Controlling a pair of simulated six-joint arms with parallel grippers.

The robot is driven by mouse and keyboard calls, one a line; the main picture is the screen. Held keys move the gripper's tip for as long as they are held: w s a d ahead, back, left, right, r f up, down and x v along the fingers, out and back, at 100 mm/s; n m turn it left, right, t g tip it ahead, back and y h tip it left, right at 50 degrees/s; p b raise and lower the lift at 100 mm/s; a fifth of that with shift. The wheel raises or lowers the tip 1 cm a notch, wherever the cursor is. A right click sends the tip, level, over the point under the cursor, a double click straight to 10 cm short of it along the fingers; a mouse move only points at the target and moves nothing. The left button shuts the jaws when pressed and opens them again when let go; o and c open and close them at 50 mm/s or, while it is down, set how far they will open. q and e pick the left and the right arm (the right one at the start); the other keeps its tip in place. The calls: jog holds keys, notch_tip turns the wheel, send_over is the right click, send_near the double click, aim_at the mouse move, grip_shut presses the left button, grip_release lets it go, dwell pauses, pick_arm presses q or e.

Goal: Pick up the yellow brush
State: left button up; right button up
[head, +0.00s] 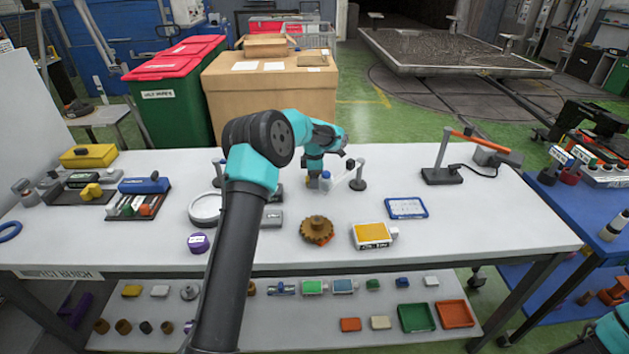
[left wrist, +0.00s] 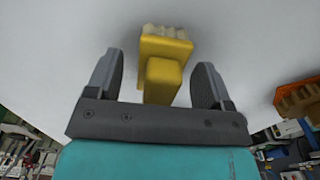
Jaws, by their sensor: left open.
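The yellow brush (left wrist: 163,72) shows in the left wrist view, its block-like handle towards me and its pale bristles at the far end. It lies on the white bench top (head: 455,225). My left gripper (left wrist: 160,62) is open, with one finger on each side of the brush and visible gaps between. In the head view my left gripper (head: 318,182) is low over the middle of the bench, and the brush is mostly hidden by it. My right gripper is not in view; only a teal bit of my right arm shows at the lower right corner.
A brown gear (head: 316,229) lies in front of the left gripper. A yellow-topped box (head: 371,235) and blue-framed panel (head: 406,208) lie to its right.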

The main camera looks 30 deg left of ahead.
pick_arm(q)
jog(key=shift+f, duration=0.25)
jog(key=shift+c, duration=0.4)
jog(key=c, duration=0.9)
